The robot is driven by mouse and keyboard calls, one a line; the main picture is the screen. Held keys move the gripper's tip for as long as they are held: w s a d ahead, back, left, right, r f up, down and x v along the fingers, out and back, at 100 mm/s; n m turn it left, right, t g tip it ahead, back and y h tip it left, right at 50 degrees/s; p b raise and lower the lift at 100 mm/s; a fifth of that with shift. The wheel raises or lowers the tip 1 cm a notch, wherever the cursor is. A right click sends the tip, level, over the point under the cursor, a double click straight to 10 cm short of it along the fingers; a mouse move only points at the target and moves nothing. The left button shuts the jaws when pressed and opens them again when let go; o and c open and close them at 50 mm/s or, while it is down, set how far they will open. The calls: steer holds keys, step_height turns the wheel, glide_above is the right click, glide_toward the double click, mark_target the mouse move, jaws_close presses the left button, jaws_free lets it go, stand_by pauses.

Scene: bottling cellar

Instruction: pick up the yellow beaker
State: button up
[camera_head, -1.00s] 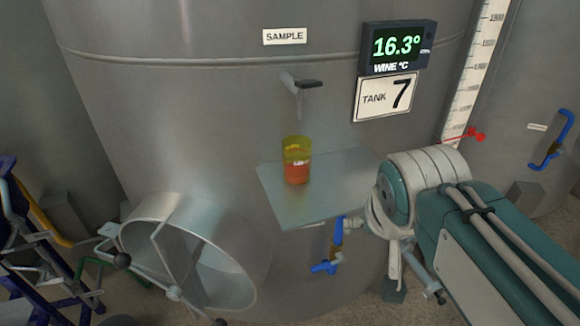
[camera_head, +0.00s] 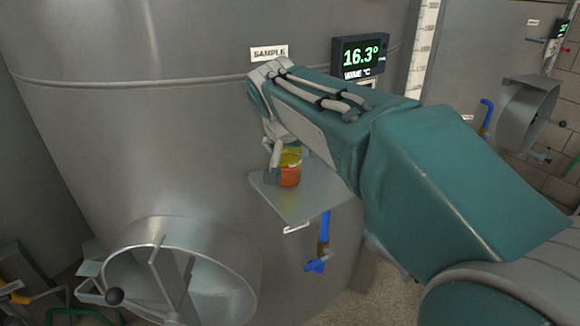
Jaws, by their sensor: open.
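The yellow beaker (camera_head: 290,170) stands upright on a small grey metal shelf (camera_head: 285,208) fixed to the front of the big steel tank. It is see-through yellow with orange-red liquid in its lower part. My gripper (camera_head: 272,170) points down at the beaker's left side, with a fingertip in front of the beaker's left edge. Its jaws are open. I cannot tell whether it touches the beaker. My arm reaches in from the right and hides the right part of the shelf and the tap above the beaker.
A round open manway (camera_head: 185,280) with a handle sticks out of the tank at lower left. A blue-handled valve (camera_head: 320,250) hangs below the shelf. The SAMPLE label (camera_head: 269,53) and temperature display (camera_head: 360,57) are on the tank above.

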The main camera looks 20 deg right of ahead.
mark_target(281, 154)
steer(key=w+f, duration=0.1)
steer(key=w+a+f, duration=0.1)
steer(key=f, duration=0.1)
steer(key=shift+w+a+f, duration=0.1)
steer(key=shift+w, duration=0.1)
steer(key=shift+w+d+f, duration=0.5)
steer(key=shift+f, duration=0.25)
steer(key=shift+d+f, duration=0.1)
steer(key=shift+d, duration=0.35)
steer(key=shift+a, duration=0.2)
steer(key=c, duration=0.9)
steer(key=shift+a, duration=0.2)
steer(key=shift+c, duration=0.9)
steer(key=shift+s+d, duration=0.1)
